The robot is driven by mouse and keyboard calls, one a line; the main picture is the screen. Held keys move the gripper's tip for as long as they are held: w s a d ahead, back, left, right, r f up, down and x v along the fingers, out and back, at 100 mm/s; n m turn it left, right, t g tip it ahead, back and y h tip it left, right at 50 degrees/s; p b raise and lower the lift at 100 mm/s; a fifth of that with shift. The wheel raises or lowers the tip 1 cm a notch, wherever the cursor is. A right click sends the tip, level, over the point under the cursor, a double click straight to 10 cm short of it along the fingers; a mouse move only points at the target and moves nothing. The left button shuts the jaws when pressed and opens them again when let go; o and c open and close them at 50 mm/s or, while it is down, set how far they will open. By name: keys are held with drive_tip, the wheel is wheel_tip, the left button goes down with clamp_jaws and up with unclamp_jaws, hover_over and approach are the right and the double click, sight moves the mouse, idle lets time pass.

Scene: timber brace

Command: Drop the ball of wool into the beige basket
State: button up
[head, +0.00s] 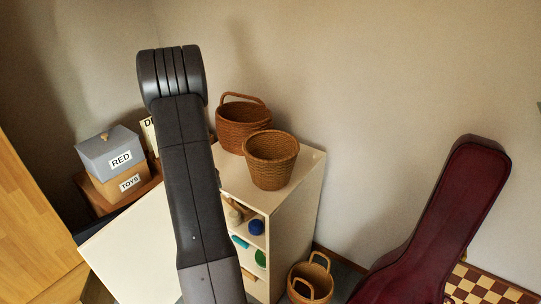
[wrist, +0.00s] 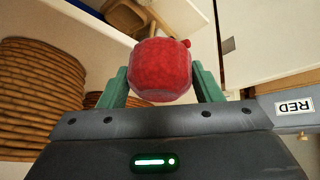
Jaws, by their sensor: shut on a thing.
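In the wrist view my gripper (wrist: 162,82) has its green fingers shut on a red, rounded, fuzzy-looking ball of wool (wrist: 162,68), with a small red nub at its upper right. The gripper and ball do not show in the head view, where my arm covers the middle. No basket looks clearly beige. A brown wicker basket without a handle (head: 271,162) stands on the white shelf unit, with a handled wicker basket (head: 236,122) behind it. Another handled basket (head: 310,282) stands low beside the unit. In the wrist view a large wicker basket (wrist: 38,95) is left of the ball, apart from it.
The white shelf unit (head: 286,225) holds small blue and green things in its open side. Left of my arm are a grey box marked RED (head: 108,149) and a tan box marked TOYS (head: 118,186). A dark red instrument case (head: 440,230) leans at the right.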

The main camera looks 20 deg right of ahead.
drive_tip(key=s+d+r+m+h, duration=0.1)
drive_tip(key=s+d+r+m, duration=0.1)
drive_tip(key=d+r, duration=0.5)
drive_tip(key=s+d+r+m+g+h, duration=0.1)
drive_tip(key=s+d+r+m, duration=0.2)
drive_tip(key=d+r, duration=0.4)
wheel_tip(320, 180, up, 4)
drive_tip(key=shift+s+d+r+g, duration=0.1)
drive_tip(key=shift+s+d+g, duration=0.2)
drive_tip(key=shift+s, duration=0.1)
